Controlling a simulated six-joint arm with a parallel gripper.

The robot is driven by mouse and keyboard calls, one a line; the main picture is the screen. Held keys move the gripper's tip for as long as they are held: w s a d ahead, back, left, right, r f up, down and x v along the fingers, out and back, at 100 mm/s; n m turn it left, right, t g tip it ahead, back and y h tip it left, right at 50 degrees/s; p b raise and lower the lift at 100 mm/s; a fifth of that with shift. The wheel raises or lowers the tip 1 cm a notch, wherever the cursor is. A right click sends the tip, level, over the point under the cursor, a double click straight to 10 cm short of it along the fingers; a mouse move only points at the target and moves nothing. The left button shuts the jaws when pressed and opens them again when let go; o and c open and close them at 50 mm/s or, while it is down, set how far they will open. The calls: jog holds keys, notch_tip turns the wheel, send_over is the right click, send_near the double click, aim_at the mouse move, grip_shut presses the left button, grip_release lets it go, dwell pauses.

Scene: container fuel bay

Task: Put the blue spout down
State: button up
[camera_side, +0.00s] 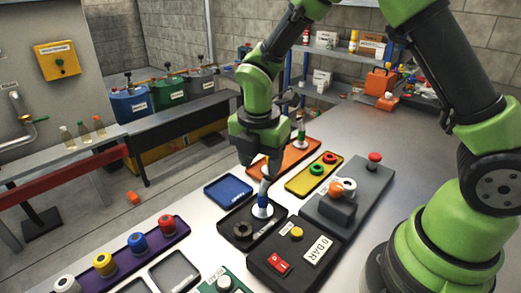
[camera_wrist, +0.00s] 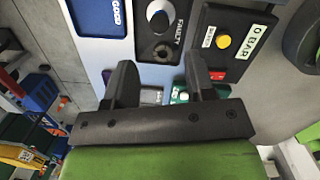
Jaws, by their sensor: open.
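The blue spout (camera_side: 263,198) stands upright on its round white base in the black tray (camera_side: 232,247), with a blue band low on its body. My gripper (camera_side: 264,168) is just above it, pointing down, and looks empty. In the wrist view the two dark fingers of my gripper (camera_wrist: 162,78) are spread apart with nothing between them. The blue spout (camera_wrist: 160,18) shows there beyond the fingertips, in the black tray marked FAULTY (camera_wrist: 181,32). I cannot tell in the side view whether the fingers touch its top.
A dark ring (camera_side: 243,231) lies beside the spout. The empty blue tray (camera_side: 228,189) is to the left. A black box (camera_side: 290,262) with red switch and yellow button is in front. An orange tray (camera_side: 270,165) with another spout and a yellow tray (camera_side: 300,184) with rings lie behind.

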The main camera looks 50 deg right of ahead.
jog(key=s+d+r+m+t+y, duration=0.1)
jog(key=s+r+m+t, duration=0.1)
jog(key=s+r+m, duration=0.35)
jog(key=s+r+m+t+y, duration=0.1)
jog(key=s+r+m, duration=0.1)
jog(key=r+m, duration=0.5)
jog(key=s+r+m+t+y, duration=0.1)
jog(key=s+r+m+t, duration=0.2)
jog(key=s+m, duration=0.6)
jog(key=shift+s+r+m+t, duration=0.35)
jog(key=shift+r+m, duration=0.8)
jog(key=shift+m, duration=0.7)
